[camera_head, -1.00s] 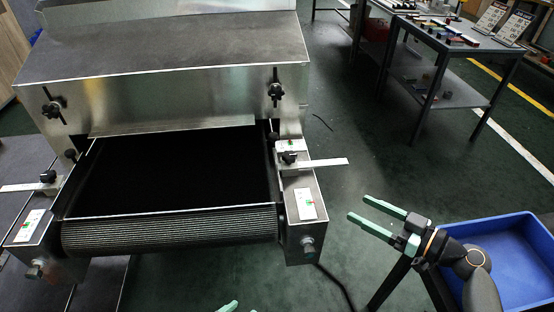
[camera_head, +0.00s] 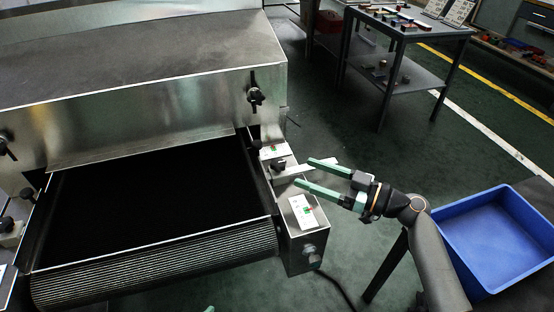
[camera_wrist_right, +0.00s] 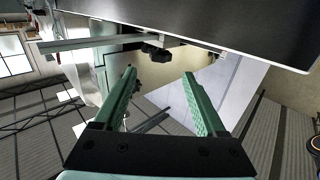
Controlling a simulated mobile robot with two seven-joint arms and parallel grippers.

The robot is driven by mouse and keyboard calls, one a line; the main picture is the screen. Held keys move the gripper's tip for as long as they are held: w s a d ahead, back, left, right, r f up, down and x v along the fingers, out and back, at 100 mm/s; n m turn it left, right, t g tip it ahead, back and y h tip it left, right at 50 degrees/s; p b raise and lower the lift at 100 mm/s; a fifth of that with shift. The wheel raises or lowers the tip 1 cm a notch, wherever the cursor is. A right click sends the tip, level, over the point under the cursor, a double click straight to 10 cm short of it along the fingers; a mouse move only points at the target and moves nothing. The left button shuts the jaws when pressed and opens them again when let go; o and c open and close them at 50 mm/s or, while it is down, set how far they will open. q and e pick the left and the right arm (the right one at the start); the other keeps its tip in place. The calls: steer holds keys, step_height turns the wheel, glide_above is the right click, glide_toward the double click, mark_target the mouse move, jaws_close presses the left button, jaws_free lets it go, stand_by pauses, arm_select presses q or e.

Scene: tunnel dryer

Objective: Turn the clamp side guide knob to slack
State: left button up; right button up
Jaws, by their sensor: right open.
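The right side guide's black clamp knob (camera_head: 279,165) sits on the right rail of the conveyor, at the inner end of a flat metal bar (camera_head: 318,167). My right gripper (camera_head: 304,172) is open and empty, its green fingers pointing left toward the knob, over or near the bar. In the right wrist view a black knob (camera_wrist_right: 156,52) shows just beyond and between the open fingertips (camera_wrist_right: 160,75), apart from them. Another guide knob (camera_head: 6,223) is at the left rail. Only a green tip of my left gripper (camera_head: 209,309) shows at the bottom edge.
The dark conveyor belt (camera_head: 150,200) runs under a metal hood (camera_head: 150,60) with a black knob (camera_head: 255,96) on its front. A blue bin (camera_head: 500,240) stands at the right. A grey table (camera_head: 410,30) with small items is behind. Floor between is clear.

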mark_target(285, 165)
steer(key=x, duration=0.8)
steer(key=shift+w+a+p, duration=0.15)
steer(key=shift+a+p, duration=0.15)
steer(key=shift+p, duration=0.1)
jaws_close()
